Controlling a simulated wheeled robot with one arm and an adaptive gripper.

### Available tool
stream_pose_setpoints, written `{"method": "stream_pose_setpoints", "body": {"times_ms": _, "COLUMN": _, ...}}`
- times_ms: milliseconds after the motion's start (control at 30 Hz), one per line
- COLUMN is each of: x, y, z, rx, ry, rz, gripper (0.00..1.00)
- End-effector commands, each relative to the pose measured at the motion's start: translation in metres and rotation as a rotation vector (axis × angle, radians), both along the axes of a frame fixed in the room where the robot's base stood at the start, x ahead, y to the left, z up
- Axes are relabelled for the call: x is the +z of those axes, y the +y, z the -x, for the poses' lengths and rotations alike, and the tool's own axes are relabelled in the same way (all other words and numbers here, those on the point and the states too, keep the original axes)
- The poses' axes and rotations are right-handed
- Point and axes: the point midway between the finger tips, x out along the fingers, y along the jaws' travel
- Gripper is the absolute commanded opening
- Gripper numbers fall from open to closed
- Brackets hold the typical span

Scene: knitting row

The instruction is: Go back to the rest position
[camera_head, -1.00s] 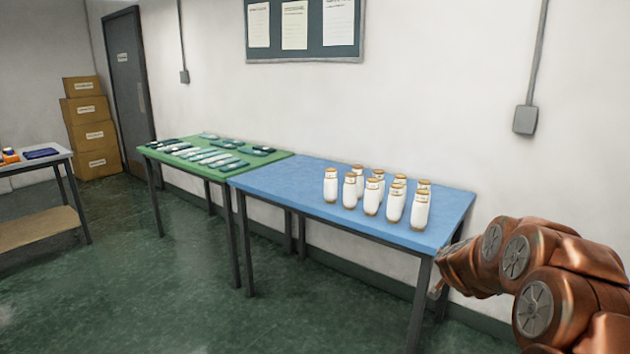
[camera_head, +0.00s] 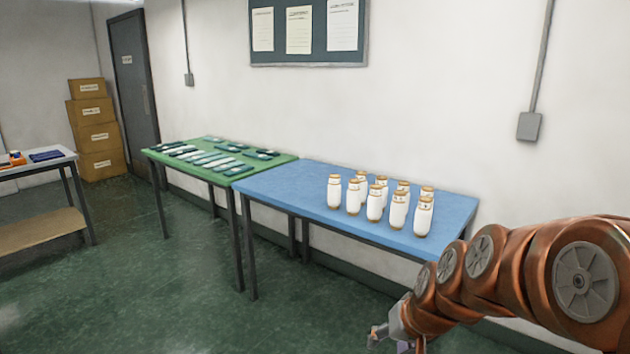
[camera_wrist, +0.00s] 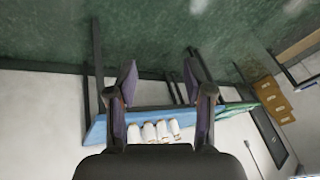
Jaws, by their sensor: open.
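My gripper (camera_wrist: 165,92) is open and empty in the wrist view, its two fingers apart with nothing between them at their tips. In the head view my gripper (camera_head: 392,342) is at the bottom edge, right of centre, partly cut off by the frame. It is in front of the blue table (camera_head: 290,185) and lower in the picture than its top. The arm reaches in from the right edge.
Several white cones or bottles with tan tops (camera_head: 375,204) stand on the blue table. A green table (camera_head: 165,158) with flat dark and pale items adjoins it on the left. A grey table (camera_head: 45,170) and stacked boxes (camera_head: 95,138) are further left. The green floor (camera_head: 170,285) between is clear.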

Motion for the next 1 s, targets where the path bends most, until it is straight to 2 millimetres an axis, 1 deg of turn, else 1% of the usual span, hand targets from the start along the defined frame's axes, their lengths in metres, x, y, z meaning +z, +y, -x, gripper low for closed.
{"method": "stream_pose_setpoints", "body": {"times_ms": 33, "x": 0.004, "y": 0.001, "z": 0.019, "rx": 0.021, "ry": 0.028, "rz": 0.015, "gripper": 0.52}}
{"method": "stream_pose_setpoints", "body": {"times_ms": 167, "x": 0.001, "y": 0.002, "z": 0.074, "rx": 0.067, "ry": 0.141, "rz": 0.052, "gripper": 0.52}}
{"method": "stream_pose_setpoints", "body": {"times_ms": 200, "x": 0.001, "y": 0.0, "z": 0.09, "rx": 0.078, "ry": 0.172, "rz": 0.065, "gripper": 0.52}}
{"method": "stream_pose_setpoints", "body": {"times_ms": 267, "x": 0.0, "y": -0.003, "z": 0.116, "rx": 0.093, "ry": 0.227, "rz": 0.085, "gripper": 0.52}}
{"method": "stream_pose_setpoints", "body": {"times_ms": 400, "x": 0.001, "y": -0.014, "z": 0.173, "rx": 0.116, "ry": 0.342, "rz": 0.141, "gripper": 0.52}}
{"method": "stream_pose_setpoints", "body": {"times_ms": 500, "x": 0.001, "y": -0.023, "z": 0.211, "rx": 0.123, "ry": 0.421, "rz": 0.179, "gripper": 0.52}}
{"method": "stream_pose_setpoints", "body": {"times_ms": 600, "x": 0.002, "y": -0.031, "z": 0.241, "rx": 0.123, "ry": 0.484, "rz": 0.21, "gripper": 0.52}}
{"method": "stream_pose_setpoints", "body": {"times_ms": 700, "x": 0.003, "y": -0.037, "z": 0.26, "rx": 0.122, "ry": 0.529, "rz": 0.23, "gripper": 0.52}}
{"method": "stream_pose_setpoints", "body": {"times_ms": 800, "x": 0.004, "y": -0.041, "z": 0.269, "rx": 0.12, "ry": 0.547, "rz": 0.242, "gripper": 0.52}}
{"method": "stream_pose_setpoints", "body": {"times_ms": 1000, "x": 0.004, "y": -0.041, "z": 0.271, "rx": 0.119, "ry": 0.553, "rz": 0.244, "gripper": 0.52}}
